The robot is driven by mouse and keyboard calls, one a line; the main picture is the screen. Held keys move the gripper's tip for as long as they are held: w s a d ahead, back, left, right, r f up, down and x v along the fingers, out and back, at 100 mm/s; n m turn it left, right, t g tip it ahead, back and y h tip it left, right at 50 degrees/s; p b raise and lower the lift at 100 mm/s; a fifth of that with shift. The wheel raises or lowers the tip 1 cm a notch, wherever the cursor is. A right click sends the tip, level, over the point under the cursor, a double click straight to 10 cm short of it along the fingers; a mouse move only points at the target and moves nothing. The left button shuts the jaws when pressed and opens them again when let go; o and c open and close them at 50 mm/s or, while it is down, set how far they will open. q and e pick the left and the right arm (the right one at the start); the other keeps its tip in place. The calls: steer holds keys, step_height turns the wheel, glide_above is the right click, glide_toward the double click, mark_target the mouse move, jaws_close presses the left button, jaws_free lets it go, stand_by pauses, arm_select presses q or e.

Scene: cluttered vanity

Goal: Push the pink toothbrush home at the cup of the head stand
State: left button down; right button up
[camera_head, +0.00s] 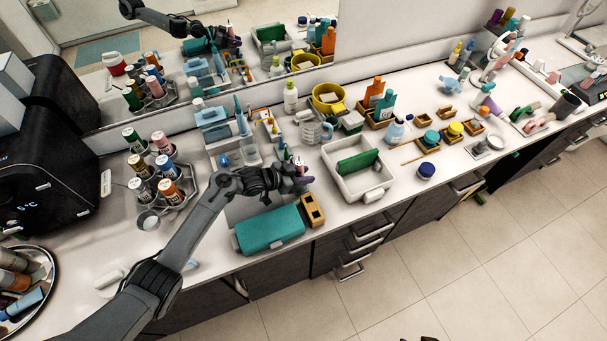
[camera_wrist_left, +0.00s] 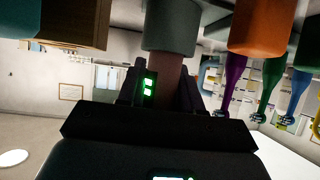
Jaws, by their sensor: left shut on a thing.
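My left gripper (camera_head: 284,179) is over the counter, just behind the wooden block, with its fingers shut. In the left wrist view, the gripper (camera_wrist_left: 165,88) is closed on a dull pink piece, which I take as the pink toothbrush (camera_wrist_left: 172,68). The picture seems inverted. The pink piece meets a grey-green cylinder (camera_wrist_left: 170,25), probably a cup of the head stand; whether it is fully seated is hidden. Beside it are an orange cylinder (camera_wrist_left: 260,30) and purple (camera_wrist_left: 235,82), green (camera_wrist_left: 270,85) and blue (camera_wrist_left: 294,92) brush-like pieces. In the head view the gripper hides most of the stand.
A teal case (camera_head: 270,230) and a wooden block with holes (camera_head: 313,210) lie in front of the gripper. A white tray (camera_head: 374,193) is to the right. A bottle rack (camera_head: 160,178) is to the left. Dark parts at the bottom edge (camera_head: 420,338) may be my right gripper.

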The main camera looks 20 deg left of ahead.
arm_select(q)
steer(key=shift+f, duration=0.15)
steer(key=c, duration=0.7)
jaws_free()
steer(key=v, duration=1)
steer(key=shift+s+a, duration=0.25)
steer(key=shift+r, duration=0.2)
